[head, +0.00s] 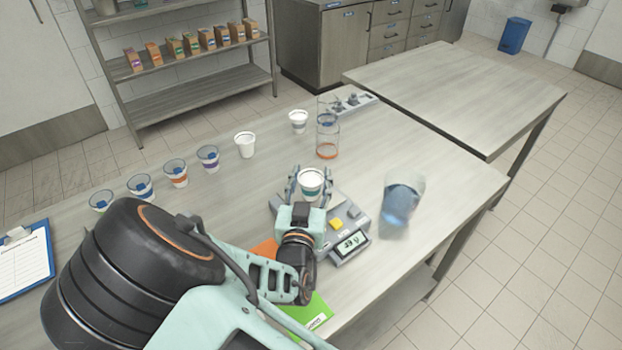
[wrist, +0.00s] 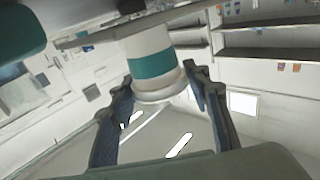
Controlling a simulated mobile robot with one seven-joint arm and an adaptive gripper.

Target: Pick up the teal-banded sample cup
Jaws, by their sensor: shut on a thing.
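The teal-banded sample cup (head: 311,182) is white and upright at the middle of the table, over the scale (head: 350,240). My gripper (head: 310,187) is shut on it, with one finger on each side. In the wrist view the cup's teal band (wrist: 151,64) shows clearly between the two dark fingers of my gripper (wrist: 160,105). My gripper hides part of the scale, and I cannot tell whether the cup touches it.
Several cups, among them a plain white cup (head: 245,146), stand in a row at the back left. A blurred bluish container (head: 401,203) is to the right. A clipboard (head: 22,262) lies far left.

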